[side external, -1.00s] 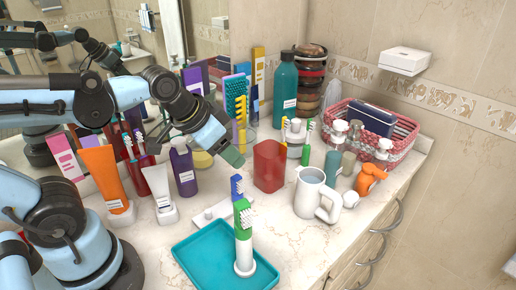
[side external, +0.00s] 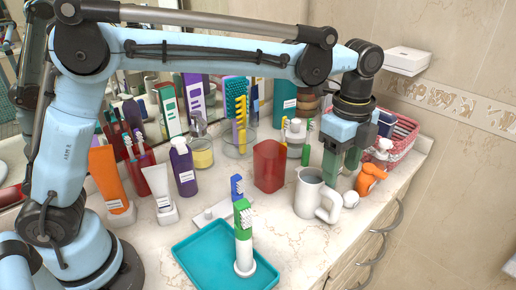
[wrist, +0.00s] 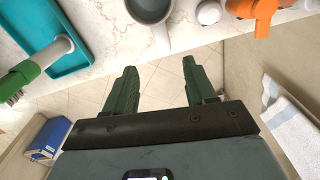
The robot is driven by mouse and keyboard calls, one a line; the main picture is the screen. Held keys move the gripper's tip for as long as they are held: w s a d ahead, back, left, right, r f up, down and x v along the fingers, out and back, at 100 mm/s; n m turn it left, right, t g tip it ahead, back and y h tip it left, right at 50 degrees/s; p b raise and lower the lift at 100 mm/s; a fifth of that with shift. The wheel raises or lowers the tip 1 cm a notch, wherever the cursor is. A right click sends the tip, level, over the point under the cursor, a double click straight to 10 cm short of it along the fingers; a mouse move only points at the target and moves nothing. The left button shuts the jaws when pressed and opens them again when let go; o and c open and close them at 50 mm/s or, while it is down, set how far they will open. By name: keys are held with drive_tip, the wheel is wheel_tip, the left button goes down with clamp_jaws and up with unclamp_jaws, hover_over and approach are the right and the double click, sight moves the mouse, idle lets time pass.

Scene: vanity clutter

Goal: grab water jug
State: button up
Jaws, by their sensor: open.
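The water jug, a white mug-like pitcher (side external: 309,193) with a handle on its right, stands upright on the counter in the side external view. It also shows at the top of the wrist view (wrist: 150,8), its far part cut off by the frame edge. My gripper (side external: 341,172) points down just to the right of and behind the jug in the side external view. In the wrist view its two green fingers (wrist: 159,68) are spread apart and empty, with floor showing between them. The jug's handle lies just beyond the fingertips in that picture.
An orange spray bottle (side external: 370,179) stands right of the jug, beside a small white round item (side external: 351,199). A red cup (side external: 269,166) is to its left. A teal tray (side external: 205,262) holds a green toothbrush (side external: 243,235). A pink basket (side external: 405,135) is behind.

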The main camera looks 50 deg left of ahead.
sight(339, 200)
drive_tip(key=shift+w+d+f+m, duration=0.1)
drive_tip(key=shift+d+f+m, duration=0.3)
drive_tip(key=shift+d+f, duration=0.1)
wheel_tip(339, 200, down, 6)
drive_tip(key=shift+f, duration=0.1)
drive_tip(key=shift+w+a+f, duration=0.1)
drive_tip(key=shift+w+f, duration=0.05)
drive_tip(key=shift+f, duration=1.25)
drive_tip(key=shift+w+a+f, duration=0.1)
drive_tip(key=shift+f, duration=1.25)
clamp_jaws()
